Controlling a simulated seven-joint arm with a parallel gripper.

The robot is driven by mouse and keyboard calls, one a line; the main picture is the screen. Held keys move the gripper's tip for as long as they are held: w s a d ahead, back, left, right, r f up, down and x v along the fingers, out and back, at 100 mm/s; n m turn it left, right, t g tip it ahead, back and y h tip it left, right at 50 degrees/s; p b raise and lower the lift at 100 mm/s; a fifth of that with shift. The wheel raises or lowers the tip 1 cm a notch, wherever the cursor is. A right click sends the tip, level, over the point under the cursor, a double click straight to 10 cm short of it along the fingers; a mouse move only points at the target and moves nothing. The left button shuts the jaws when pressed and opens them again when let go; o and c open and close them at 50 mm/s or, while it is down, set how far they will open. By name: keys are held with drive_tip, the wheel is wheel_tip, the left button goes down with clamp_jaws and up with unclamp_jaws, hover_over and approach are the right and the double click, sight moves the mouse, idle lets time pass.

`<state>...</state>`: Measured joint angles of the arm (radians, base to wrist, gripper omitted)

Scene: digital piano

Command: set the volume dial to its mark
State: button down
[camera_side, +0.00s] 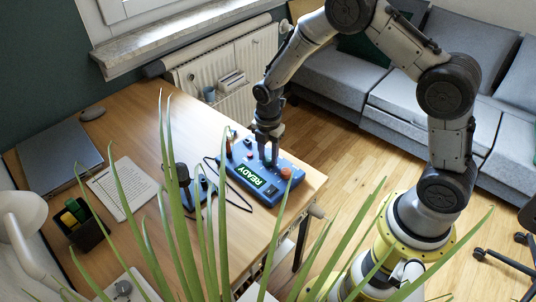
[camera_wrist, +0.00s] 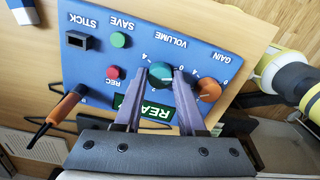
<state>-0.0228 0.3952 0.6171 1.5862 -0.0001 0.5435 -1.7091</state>
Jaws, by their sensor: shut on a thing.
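The blue piano panel (camera_side: 240,182) lies on the wooden table near its right edge; it fills the wrist view (camera_wrist: 95,15), upside down. The teal volume dial (camera_wrist: 160,72), under the word VOLUME, sits between my two fingers. My gripper (camera_wrist: 162,82) is shut on this dial, one finger on each side. In the side view my gripper (camera_side: 268,158) points down onto the panel and hides the dial. Numbers, including a 4 and a 0, are printed around the dial. I cannot tell which way its pointer faces or where the mark is.
An orange gain dial (camera_wrist: 208,90) stands close beside my right finger. The green READY display (camera_side: 250,176), a green SAVE button (camera_wrist: 119,40), a red REC button (camera_wrist: 114,72) and an orange-handled lever (camera_wrist: 62,106) are nearby. Plant leaves (camera_side: 180,200) cross the side view's foreground.

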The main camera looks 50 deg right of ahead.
sight(268, 158)
drive_tip(key=shift+r+n, duration=0.1)
drive_tip(key=shift+n, duration=0.8)
drive_tip(key=c, duration=0.5)
unclamp_jaws()
wheel_tip(268, 158, up, 14)
